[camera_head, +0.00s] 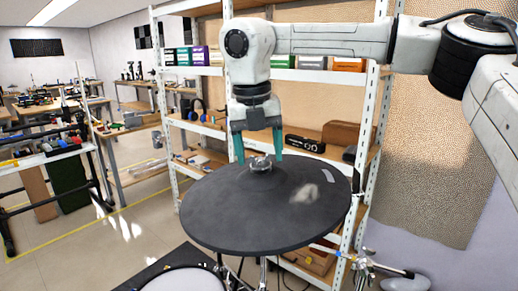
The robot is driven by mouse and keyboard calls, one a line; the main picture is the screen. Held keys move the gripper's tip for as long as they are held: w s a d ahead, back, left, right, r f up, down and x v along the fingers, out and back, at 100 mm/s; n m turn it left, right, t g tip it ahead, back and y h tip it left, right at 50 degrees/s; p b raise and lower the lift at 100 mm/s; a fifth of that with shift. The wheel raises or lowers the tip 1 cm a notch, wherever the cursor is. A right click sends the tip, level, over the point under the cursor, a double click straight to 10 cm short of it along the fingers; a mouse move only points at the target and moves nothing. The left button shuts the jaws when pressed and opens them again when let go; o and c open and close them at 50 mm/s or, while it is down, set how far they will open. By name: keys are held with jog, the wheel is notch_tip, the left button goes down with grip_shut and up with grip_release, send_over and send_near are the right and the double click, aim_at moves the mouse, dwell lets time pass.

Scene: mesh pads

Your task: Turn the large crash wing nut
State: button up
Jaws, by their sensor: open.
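The large crash cymbal (235,215) is a dark round pad on a stand. The wing nut (261,165) is a small silvery piece on top of its centre. My gripper (259,158) points straight down over it. Its two teal fingers are open, one on each side of the wing nut, with their tips close to its height. I cannot tell whether the fingers touch it. The nut's finer shape is too small to make out.
A drum pad (184,281) stands below the cymbal at the front. A shelf unit (345,180) with boxes stands close behind. Chrome stand hardware (362,262) is at the lower right. Open floor (130,225) lies to the left, before workbenches.

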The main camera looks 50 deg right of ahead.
aim_at(254, 169)
notch_tip(254, 169, up, 11)
jog(key=a+p, duration=0.1)
jog(key=p, duration=0.6)
jog(key=shift+a+f, duration=0.15)
jog(key=shift+a, duration=0.1)
